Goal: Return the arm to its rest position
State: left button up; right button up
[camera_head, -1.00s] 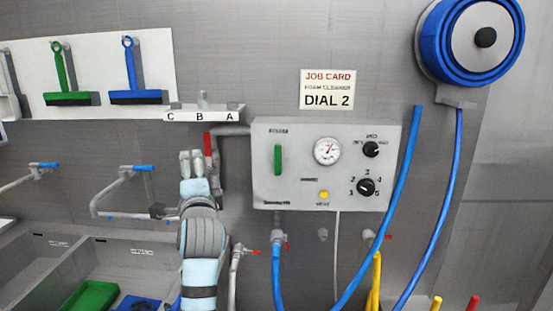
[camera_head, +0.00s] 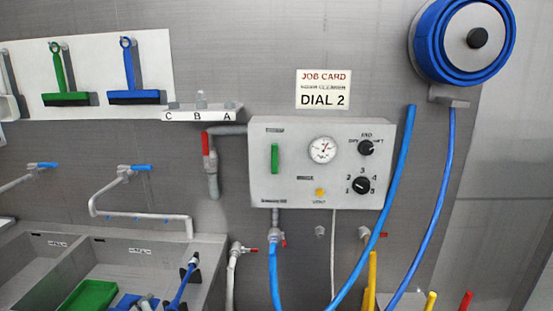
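I cannot make out either of my grippers or my arms in the head view. A small grey and blue shape at the bottom edge, over the sink, is too cut off to identify. The wall panel (camera_head: 285,190) is in full view, with a green handle (camera_head: 275,158) standing upright, a round gauge (camera_head: 322,150), an upper black knob (camera_head: 366,148) and a lower numbered dial (camera_head: 361,185). The lower dial's exact setting is too small to read. A job card (camera_head: 323,89) above reads DIAL 2.
A small shelf (camera_head: 203,115) marked C, B, A and a red-handled valve (camera_head: 206,144) are left of the panel. Blue hose hangs from a reel (camera_head: 462,40). A sink (camera_head: 206,251) with a green tray (camera_head: 88,297) and blue brush (camera_head: 183,285) is lower left.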

pick_arm(q)
jog(key=s+f+n+g+h, duration=0.15)
jog(key=s+f, duration=0.35)
jog(key=s, duration=0.5)
jog(key=s+f+n+g+h, duration=0.1)
jog(key=s+f+n+g, duration=0.25)
jog(key=s, duration=0.65)
jog(key=s+f+n+g+h, duration=0.15)
jog(key=s+f, duration=0.35)
jog(key=s, duration=0.5)
notch_tip(320, 180, down, 20)
jog(key=a+f+g+y, duration=0.1)
jog(key=g, duration=0.1)
jog(key=s+f+g+b, duration=0.1)
jog(key=s+f, duration=1.1)
jog(key=s, duration=0.2)
jog(key=shift+s+a+f, duration=0.25)
jog(key=shift+s+f, duration=0.15)
